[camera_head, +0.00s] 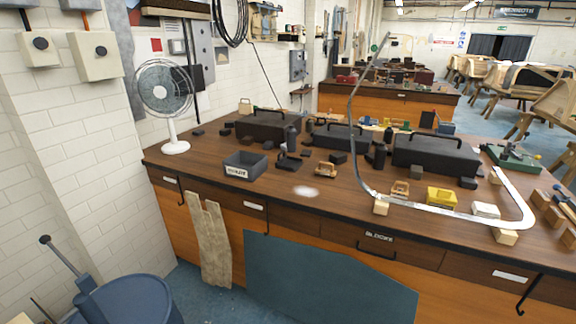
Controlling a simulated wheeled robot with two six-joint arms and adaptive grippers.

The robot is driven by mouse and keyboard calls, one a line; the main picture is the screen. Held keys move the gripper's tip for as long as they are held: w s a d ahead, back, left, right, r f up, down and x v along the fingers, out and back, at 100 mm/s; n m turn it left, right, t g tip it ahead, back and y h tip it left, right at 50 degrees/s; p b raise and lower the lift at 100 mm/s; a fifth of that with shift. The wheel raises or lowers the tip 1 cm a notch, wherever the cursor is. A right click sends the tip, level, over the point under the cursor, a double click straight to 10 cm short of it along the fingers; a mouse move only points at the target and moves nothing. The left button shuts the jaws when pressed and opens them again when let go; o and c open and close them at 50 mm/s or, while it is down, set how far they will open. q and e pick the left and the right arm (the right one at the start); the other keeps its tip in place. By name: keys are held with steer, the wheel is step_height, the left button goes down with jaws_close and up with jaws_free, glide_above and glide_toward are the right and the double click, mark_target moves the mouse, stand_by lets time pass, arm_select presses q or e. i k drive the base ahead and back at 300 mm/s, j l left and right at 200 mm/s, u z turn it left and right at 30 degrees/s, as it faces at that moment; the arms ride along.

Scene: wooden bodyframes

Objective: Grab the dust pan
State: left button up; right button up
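A long-handled blue tool (86,285) shows at the lower left. Its grey handle leans up and to the left, ending in a dark round knob. It is at the rim of a round blue bin (140,296), and its lower part is hidden. It may be the dust pan, but I cannot tell for sure; no other dust pan is clear in this view. Neither of my grippers is in view.
A long wooden workbench (290,195) fills the middle, crowded with black toolboxes, blocks and a bent metal strip (440,212). A white fan (170,105) stands at its left end. A wooden plank (210,240) and a blue sheet (325,280) lean on its front.

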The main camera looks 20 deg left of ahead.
mark_target(286, 163)
steer(key=u, duration=1.35)
steer(key=i+u, duration=0.15)
steer(key=i, duration=0.4)
steer(key=i+l+u, duration=0.15)
steer(key=i, duration=0.45)
